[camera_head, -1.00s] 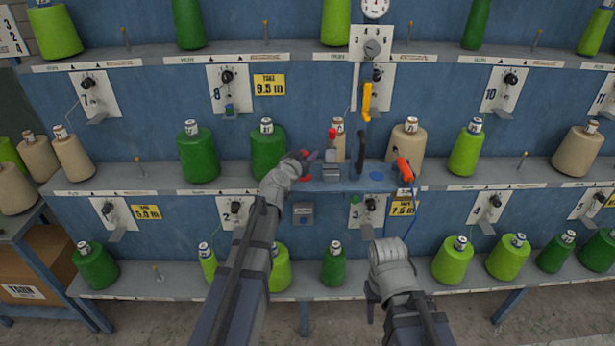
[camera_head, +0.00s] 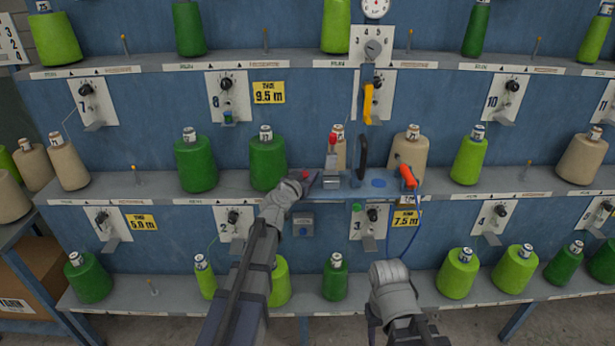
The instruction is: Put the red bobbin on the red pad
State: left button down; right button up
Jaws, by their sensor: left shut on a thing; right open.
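The red bobbin (camera_head: 306,174) is small and mostly hidden by my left gripper (camera_head: 308,181), which is shut on it. Both are low at the left end of the small blue board (camera_head: 345,191) on the middle shelf. The red pad lies at that end and is hidden behind the gripper and bobbin; I cannot tell whether the bobbin touches it. My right gripper (camera_head: 373,318) is open and empty, low in front of the bottom shelf.
On the board are a grey clamp with a red knob (camera_head: 332,140), a black upright handle (camera_head: 363,150) and a blue pad (camera_head: 378,183). An orange-handled tool (camera_head: 408,176) hangs at its right end. Green and beige yarn cones crowd the shelves nearby.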

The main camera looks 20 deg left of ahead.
pick_arm(q)
jog(key=shift+f, duration=0.25)
jog(key=c, duration=0.5)
grip_release()
jog(key=shift+r, duration=0.1)
jog(key=shift+r, duration=0.2)
jog(key=p+v, duration=0.2)
jog(key=v, duration=1)
jog(key=shift+p, duration=0.3)
